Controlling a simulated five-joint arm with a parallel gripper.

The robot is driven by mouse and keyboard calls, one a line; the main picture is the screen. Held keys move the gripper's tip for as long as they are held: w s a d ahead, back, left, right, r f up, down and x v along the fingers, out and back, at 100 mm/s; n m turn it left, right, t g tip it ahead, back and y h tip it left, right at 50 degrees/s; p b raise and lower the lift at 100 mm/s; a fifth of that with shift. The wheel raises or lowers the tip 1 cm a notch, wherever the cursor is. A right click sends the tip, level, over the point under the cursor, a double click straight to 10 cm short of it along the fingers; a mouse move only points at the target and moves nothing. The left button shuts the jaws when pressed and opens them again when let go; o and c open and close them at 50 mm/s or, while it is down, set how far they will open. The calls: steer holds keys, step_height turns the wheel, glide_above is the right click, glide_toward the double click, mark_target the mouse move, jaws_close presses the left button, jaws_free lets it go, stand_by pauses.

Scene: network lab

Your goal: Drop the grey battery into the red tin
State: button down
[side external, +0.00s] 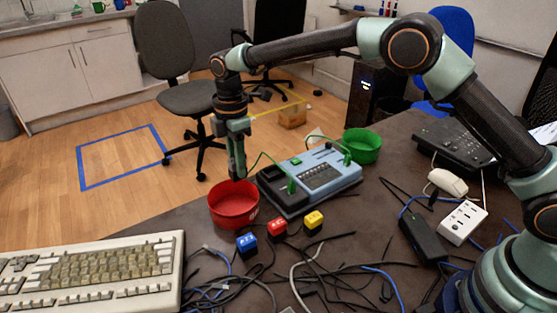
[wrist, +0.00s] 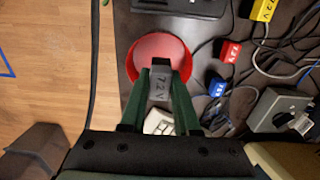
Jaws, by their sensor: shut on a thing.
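The grey battery (wrist: 160,88), marked 72V, is between the two dark green fingers of my gripper (wrist: 162,78) in the wrist view. My gripper is shut on it. The red tin (side external: 234,206) stands on the dark table, left of the blue-grey device, in the side view. There my gripper (side external: 237,172) points down right above the tin, with its tips at about the rim. The battery cannot be made out in that view. In the wrist view the tin (wrist: 160,48) shows behind the battery, and the fingers hide part of it.
Blue (side external: 246,243), red (side external: 277,228) and yellow (side external: 314,221) blocks lie in front of the tin among loose cables. A blue-grey device (side external: 312,180) stands right of the tin, and a green tin (side external: 362,146) behind it. A keyboard (side external: 95,275) lies front left.

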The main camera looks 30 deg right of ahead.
glide_above(241, 207)
steer(key=shift+s+f, duration=0.1)
steer(key=shift+f, duration=3.05)
steer(key=c, duration=0.6)
jaws_free()
steer(key=shift+o, duration=0.2)
step_height(241, 207, up, 12)
steer(key=shift+r, duration=0.1)
